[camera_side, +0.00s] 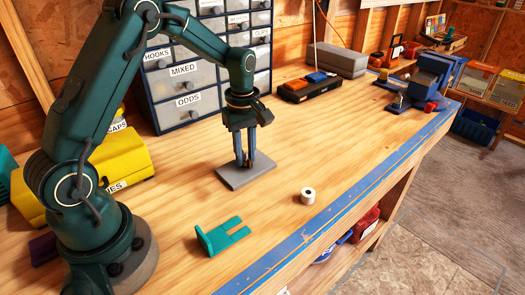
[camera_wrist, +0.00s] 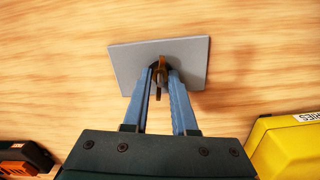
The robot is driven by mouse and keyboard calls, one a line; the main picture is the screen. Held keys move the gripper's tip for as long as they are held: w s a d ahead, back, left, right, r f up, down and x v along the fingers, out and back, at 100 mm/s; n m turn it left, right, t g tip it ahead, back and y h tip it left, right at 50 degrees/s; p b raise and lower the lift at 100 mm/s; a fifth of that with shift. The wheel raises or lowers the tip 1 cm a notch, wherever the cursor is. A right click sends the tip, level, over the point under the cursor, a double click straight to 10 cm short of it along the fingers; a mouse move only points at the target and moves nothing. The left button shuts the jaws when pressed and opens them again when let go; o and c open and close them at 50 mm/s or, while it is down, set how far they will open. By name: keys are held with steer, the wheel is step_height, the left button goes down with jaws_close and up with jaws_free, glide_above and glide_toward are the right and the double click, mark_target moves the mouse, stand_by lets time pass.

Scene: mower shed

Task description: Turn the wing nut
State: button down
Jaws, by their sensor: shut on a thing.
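The wing nut (camera_wrist: 159,76) is a small brass-coloured piece at the middle of a flat grey plate (camera_wrist: 190,53), mostly hidden between my fingers. The plate (camera_side: 233,180) lies on the wooden bench in the side view. My gripper (camera_side: 244,164) points straight down over the plate, with its fingertips at the wing nut. In the wrist view, the two blue fingers of my gripper (camera_wrist: 160,72) close in on either side of the wing nut and are shut on it. The stud under the nut cannot be made out.
A drawer cabinet (camera_side: 188,85) stands behind my arm. Yellow cases (camera_side: 122,155) are at left, a blue vise (camera_side: 425,82) at far right.

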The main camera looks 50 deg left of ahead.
steer(key=shift+f+n, duration=0.1)
steer(key=shift+n, duration=1.4)
steer(key=c, duration=0.7)
jaws_free()
steer(key=shift+r, duration=2.65)
